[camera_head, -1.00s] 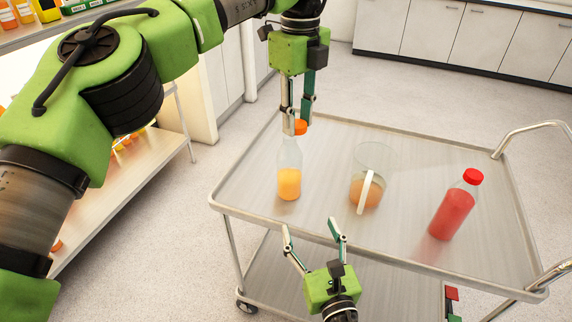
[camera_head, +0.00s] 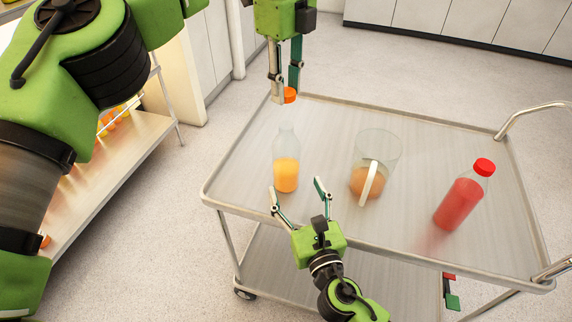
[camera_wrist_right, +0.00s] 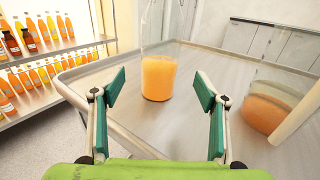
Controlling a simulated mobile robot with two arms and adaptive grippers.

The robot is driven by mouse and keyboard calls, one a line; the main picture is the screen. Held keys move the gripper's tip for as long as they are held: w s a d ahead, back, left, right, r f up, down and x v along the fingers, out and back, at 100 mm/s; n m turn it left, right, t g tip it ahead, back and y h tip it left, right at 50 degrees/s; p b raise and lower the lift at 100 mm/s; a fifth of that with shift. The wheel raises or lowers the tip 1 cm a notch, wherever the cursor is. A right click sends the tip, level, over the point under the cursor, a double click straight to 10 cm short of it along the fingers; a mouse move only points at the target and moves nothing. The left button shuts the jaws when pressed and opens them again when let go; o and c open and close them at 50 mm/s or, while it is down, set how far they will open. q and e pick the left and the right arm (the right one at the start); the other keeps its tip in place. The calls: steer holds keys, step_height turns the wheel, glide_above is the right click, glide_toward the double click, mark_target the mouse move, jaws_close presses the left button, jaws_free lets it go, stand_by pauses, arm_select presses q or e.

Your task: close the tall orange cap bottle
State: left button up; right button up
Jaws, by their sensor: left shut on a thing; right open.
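The tall clear bottle (camera_head: 286,172), partly filled with orange juice, stands upright and uncapped on the cart. My left gripper (camera_head: 284,88) is shut on the orange cap (camera_head: 289,95), held above and apart from the bottle's mouth. My right gripper (camera_head: 297,191) is open and empty, low on the near side of the bottle. In the right wrist view the bottle (camera_wrist_right: 158,78) stands ahead, between and beyond the open fingers (camera_wrist_right: 158,90); its top is out of that view.
A clear jug (camera_head: 375,160) with a white handle and some juice stands right of the bottle. A red bottle (camera_head: 461,203) with a red cap stands further right on the cart (camera_head: 330,115). A shelf (camera_wrist_right: 40,97) with many juice bottles is at the left.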

arm_select(q)
steer(key=shift+s, duration=0.1)
arm_select(e)
steer(key=x, duration=0.9)
steer(key=shift+w, duration=0.15)
steer(key=c, duration=1.7)
arm_select(q)
glide_above(286, 125)
steer(key=shift+f, duration=2.45)
steer(key=shift+f, duration=0.1)
steer(key=shift+f, duration=0.75)
steer(key=shift+f, duration=0.6)
